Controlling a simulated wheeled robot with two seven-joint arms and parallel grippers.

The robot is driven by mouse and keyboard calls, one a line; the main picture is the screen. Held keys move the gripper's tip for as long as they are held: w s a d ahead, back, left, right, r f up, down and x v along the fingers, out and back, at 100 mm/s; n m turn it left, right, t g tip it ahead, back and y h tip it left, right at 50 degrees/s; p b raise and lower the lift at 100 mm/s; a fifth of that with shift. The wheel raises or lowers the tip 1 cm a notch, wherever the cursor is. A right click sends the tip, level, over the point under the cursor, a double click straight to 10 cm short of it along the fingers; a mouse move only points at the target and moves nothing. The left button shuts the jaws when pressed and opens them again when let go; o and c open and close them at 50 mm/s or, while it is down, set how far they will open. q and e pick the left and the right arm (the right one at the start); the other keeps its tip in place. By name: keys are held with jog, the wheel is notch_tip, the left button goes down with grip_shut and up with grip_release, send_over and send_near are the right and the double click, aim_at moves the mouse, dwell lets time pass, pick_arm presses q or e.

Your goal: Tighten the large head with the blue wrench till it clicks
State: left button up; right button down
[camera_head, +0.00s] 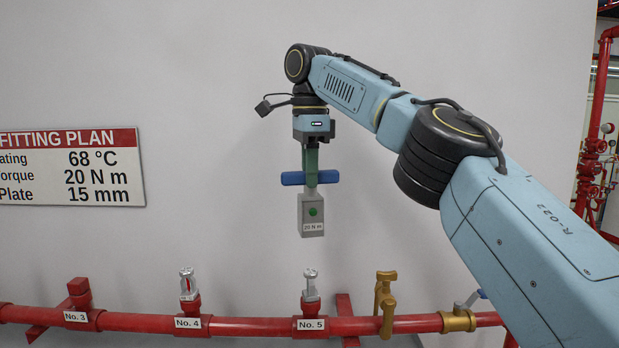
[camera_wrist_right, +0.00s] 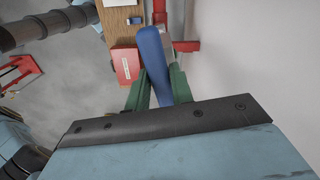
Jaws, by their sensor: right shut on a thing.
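My right gripper (camera_head: 311,170), with green fingers, is shut on the blue wrench (camera_head: 324,177) by its crossbar handle. The wrench hangs upright. In the right wrist view the blue handle (camera_wrist_right: 152,55) lies between the fingers. Below the wrench, clear of it, a silver head (camera_head: 311,285) stands upright on the No. 5 outlet. Another head (camera_head: 188,284), with a red part, stands on No. 4. I cannot tell their sizes apart surely. My left gripper is out of view.
A red pipe (camera_head: 250,327) runs low along the wall. It carries a No. 3 outlet (camera_head: 79,291), a brass fitting (camera_head: 386,290) and a brass valve (camera_head: 458,321) on the right. A fitting plan sign (camera_head: 70,168) gives 20 N m. The wall around the wrench is clear.

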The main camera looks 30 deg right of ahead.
aim_at(311, 196)
jog(key=shift+d+f, duration=0.1)
jog(key=shift+f+b, duration=2.4)
jog(key=shift+f, duration=1)
jog(key=n+p, duration=0.1)
jog(key=p, duration=0.1)
jog(key=n+p, duration=0.1)
jog(key=n, duration=0.1)
jog(key=n+p, duration=0.2)
jog(key=shift+r+p, duration=0.3)
jog(key=shift+r, duration=0.05)
jog(key=shift+f+n, duration=0.25)
jog(key=shift+n, duration=0.65)
jog(key=shift+f+n+b, duration=0.1)
jog(key=shift+n+b, duration=0.3)
jog(key=shift+n, duration=0.4)
jog(key=n, duration=0.9)
jog(key=shift+n, duration=0.3)
